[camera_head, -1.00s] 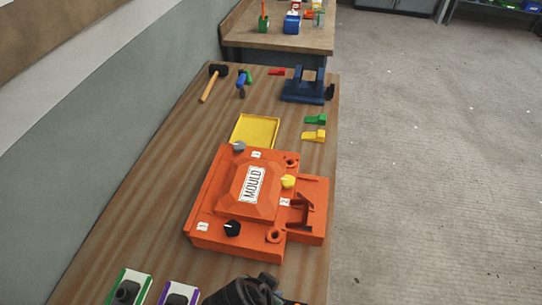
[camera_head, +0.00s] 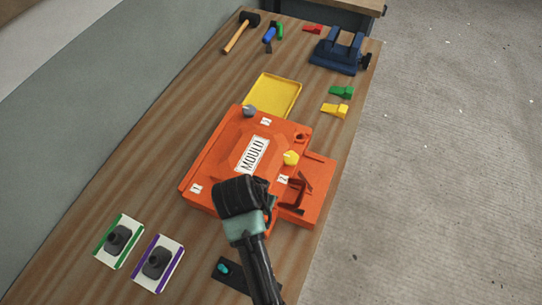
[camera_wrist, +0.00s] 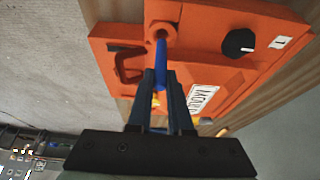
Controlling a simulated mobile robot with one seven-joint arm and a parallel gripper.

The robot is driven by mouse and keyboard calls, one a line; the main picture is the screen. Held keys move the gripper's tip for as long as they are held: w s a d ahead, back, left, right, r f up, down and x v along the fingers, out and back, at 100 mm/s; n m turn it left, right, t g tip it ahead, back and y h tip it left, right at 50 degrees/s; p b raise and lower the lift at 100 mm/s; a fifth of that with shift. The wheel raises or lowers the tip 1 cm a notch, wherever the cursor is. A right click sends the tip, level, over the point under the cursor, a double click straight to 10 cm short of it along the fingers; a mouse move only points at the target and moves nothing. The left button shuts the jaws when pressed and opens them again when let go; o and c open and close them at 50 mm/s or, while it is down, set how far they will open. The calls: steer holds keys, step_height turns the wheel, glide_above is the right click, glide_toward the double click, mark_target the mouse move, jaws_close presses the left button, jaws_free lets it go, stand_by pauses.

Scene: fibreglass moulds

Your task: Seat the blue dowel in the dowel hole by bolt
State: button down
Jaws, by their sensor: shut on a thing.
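The orange mould (camera_head: 205,165) lies on the bench with a "MOULD" label on its raised middle. My gripper (camera_wrist: 160,88) is shut on the blue dowel (camera_wrist: 161,65), which sticks out past the fingertips. In the wrist view the dowel's far end overlaps the near side of a round orange boss with a hole (camera_wrist: 163,33); I cannot tell whether it touches or enters it. In the head view my gripper (camera_head: 243,195) is over the mould's near part and hides the dowel and that boss. Another holed boss (camera_head: 302,138) shows at the mould's far right. No bolt is clearly identifiable.
Grey (camera_head: 249,111), yellow (camera_head: 291,158) and black (camera_wrist: 238,43) knobs stand on the mould. A yellow tray (camera_head: 296,98) lies behind it. Two cards with dark pieces lie at the near left. A blue vise (camera_head: 340,58) and hammer (camera_head: 238,36) are farther back.

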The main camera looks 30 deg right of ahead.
steer(key=shift+f+p, duration=0.3)
steer(key=shift+f, duration=2.7)
steer(key=shift+f, duration=0.1)
steer(key=c, duration=0.8)
jaws_free()
steer(key=shift+c, duration=0.2)
